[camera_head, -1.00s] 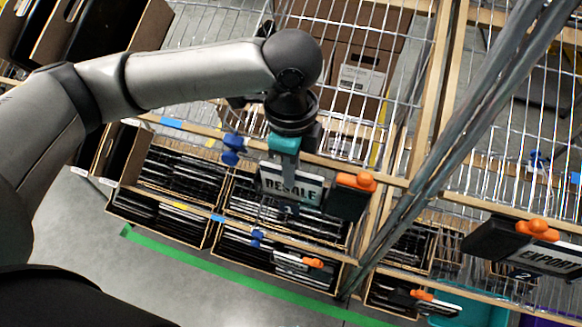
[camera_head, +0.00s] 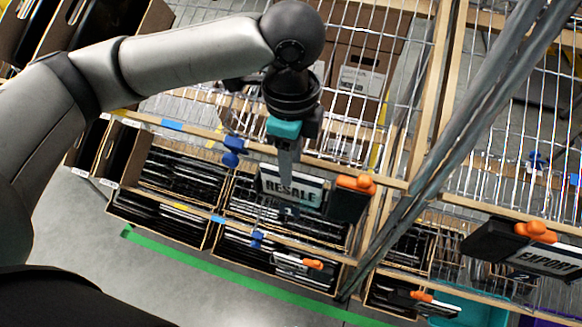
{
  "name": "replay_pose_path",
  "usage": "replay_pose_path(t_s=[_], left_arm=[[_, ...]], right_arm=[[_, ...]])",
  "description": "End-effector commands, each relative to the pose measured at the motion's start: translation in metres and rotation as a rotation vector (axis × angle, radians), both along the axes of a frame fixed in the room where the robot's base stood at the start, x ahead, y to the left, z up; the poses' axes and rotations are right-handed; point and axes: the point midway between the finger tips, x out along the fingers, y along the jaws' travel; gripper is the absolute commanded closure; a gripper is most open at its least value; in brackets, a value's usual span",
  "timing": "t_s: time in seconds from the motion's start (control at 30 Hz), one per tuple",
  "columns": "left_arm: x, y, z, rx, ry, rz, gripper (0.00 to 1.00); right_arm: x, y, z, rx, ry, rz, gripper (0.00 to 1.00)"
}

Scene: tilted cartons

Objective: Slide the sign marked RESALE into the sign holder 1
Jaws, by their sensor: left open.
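The white, dark-bordered sign marked RESALE (camera_head: 292,190) hangs at the shelf edge, slightly tilted. A black holder with an orange clamp knob (camera_head: 355,184) is at its right end. A small dark numbered part shows just below the sign, but I cannot read the number surely, so I cannot tell if this is sign holder 1. My left gripper (camera_head: 286,172) is open, with its fingers over the sign's upper middle. Whether the fingers touch the sign is hidden. My right gripper is not in view.
A sign marked EXPORT (camera_head: 548,259) sits in another black holder at right, with an orange knob (camera_head: 536,230). A blue clamp (camera_head: 233,150) is left of the RESALE sign. A grey diagonal post (camera_head: 455,150) stands to the right. Cartons of dark items (camera_head: 180,178) fill the lower shelf.

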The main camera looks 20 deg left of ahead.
Motion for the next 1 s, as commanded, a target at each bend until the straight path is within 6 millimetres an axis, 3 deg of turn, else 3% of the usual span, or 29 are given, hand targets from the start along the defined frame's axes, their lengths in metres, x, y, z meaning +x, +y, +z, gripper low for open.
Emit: replay_pose_path(t_s=[0.2, 0.43, 0.63, 1.0], left_arm=[[0.001, -0.001, 0.058, -0.002, -0.006, -0.002, 0.53], [0.000, -0.001, 0.101, -0.002, -0.004, -0.001, 0.53], [0.000, -0.001, 0.116, -0.001, -0.001, 0.000, 0.53], [0.000, 0.000, 0.118, -0.001, 0.000, 0.000, 0.53]], right_arm=[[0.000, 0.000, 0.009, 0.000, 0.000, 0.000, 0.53], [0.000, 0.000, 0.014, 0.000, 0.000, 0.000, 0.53], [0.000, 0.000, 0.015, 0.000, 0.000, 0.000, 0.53], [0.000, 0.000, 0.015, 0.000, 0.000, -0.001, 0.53]])
